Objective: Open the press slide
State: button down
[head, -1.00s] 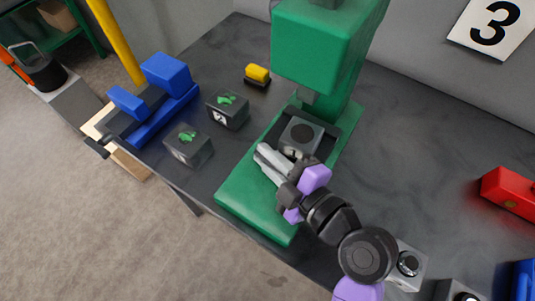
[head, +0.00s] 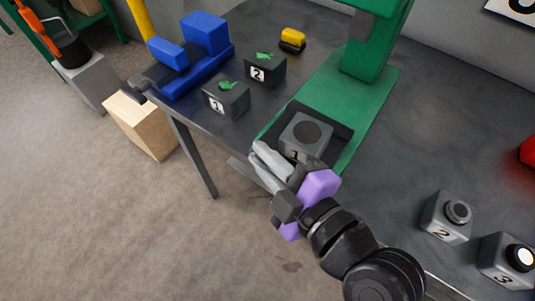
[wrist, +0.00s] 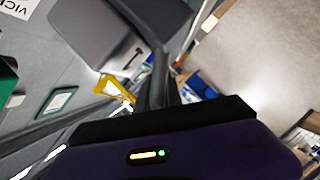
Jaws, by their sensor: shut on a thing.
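The green press (head: 375,95) stands on the dark table, its upper part cut off by the picture's top edge in the head view. Its dark slide tray (head: 343,134) lies toward the front of the green base. A grey block marked 1, with a dark round top (head: 306,133), sits in the tray. My gripper (head: 262,156), with pale grey fingers and purple sides, is shut at the front of the slide. The part between the fingers, apparently the slide's handle, is hidden. The wrist view is mostly filled by my own dark parts, and the grip is unclear there.
Dark boxes marked 1 (head: 227,97) and 2 (head: 265,70) stand left of the press. A blue fixture (head: 198,60) and a yellow-black piece (head: 292,40) are behind. Grey button boxes 2 (head: 446,217) and 3 (head: 507,260) stand right. A wooden block (head: 143,125) stands beyond the table's left edge.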

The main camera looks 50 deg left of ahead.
jog(key=shift+s+d+f, duration=0.1)
dwell(0.3)
jog(key=c, duration=1.5)
grip_release()
jog(key=shift+b+v, duration=0.6)
jog(key=shift+v, duration=3.3)
